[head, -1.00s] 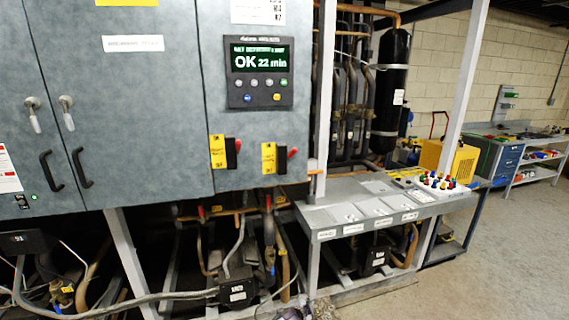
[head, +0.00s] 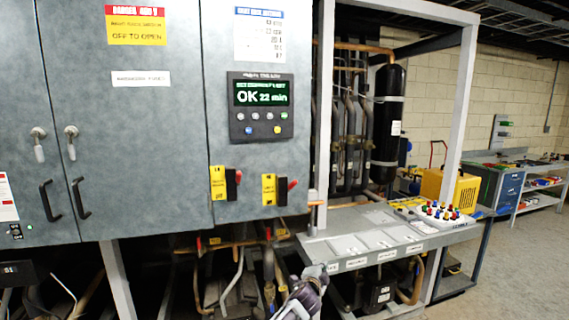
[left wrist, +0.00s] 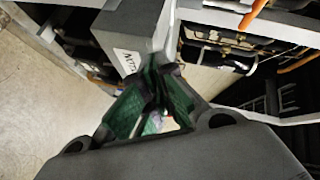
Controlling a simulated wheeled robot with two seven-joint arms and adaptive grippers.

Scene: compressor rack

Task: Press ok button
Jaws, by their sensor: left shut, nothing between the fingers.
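The controller panel (head: 261,107) is on the grey cabinet door, upper middle in the head view. Its lit screen (head: 261,93) reads "OK 22 min". Below the screen are several small round buttons, among them a blue one and a yellow one (head: 277,129); their labels are too small to read. My left gripper (head: 311,283) is at the bottom of the head view, well below the panel and apart from it. In the left wrist view its green-padded fingers (left wrist: 153,95) are shut and empty, with the panel out of sight. My right gripper is not in view.
Two switches on yellow plates (head: 218,183) with red handles stick out below the panel. A grey shelf (head: 345,241) carries colourful knobs at the right. Pipes run beneath the cabinet. Door handles (head: 80,198) stick out at the left. Open floor lies at the right.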

